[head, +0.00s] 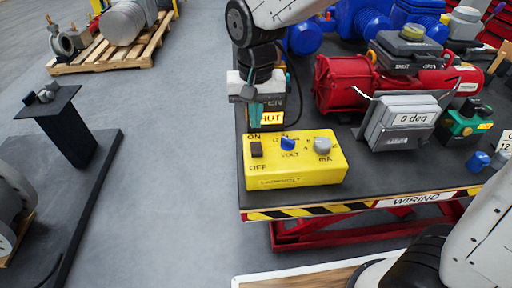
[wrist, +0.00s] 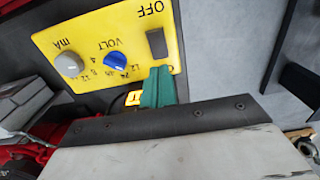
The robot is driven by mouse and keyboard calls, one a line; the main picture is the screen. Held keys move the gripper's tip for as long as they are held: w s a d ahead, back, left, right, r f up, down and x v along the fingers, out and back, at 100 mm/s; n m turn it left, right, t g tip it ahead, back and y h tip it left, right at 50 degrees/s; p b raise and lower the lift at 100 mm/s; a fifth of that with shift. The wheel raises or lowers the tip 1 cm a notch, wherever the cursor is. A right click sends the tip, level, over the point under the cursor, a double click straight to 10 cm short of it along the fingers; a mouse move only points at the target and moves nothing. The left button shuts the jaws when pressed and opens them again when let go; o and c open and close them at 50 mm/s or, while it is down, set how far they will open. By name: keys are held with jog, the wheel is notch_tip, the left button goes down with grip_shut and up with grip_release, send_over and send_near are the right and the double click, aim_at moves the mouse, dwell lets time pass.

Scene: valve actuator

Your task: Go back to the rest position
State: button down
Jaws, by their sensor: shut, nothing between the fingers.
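My gripper (head: 255,115) points down above the back left of a yellow control box (head: 293,176) in the head view. Its green fingers are together and empty. The box stands at the left front corner of a dark table and carries a black ON/OFF switch (head: 257,150), a blue VOLT knob (head: 288,144) and a grey mA knob (head: 322,145). In the wrist view the green fingertips (wrist: 158,88) show over the edge of the yellow box (wrist: 100,45), near the black switch (wrist: 156,43). I cannot tell whether they touch the box.
A grey display reading 0 deg (head: 405,119) and a red actuator (head: 340,85) stand right of the box. A green and black device (head: 462,122) is farther right. The table's front edge has a striped strip (head: 310,210). Open grey floor (head: 185,140) lies to the left.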

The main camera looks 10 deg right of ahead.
jog(key=shift+r, duration=0.65)
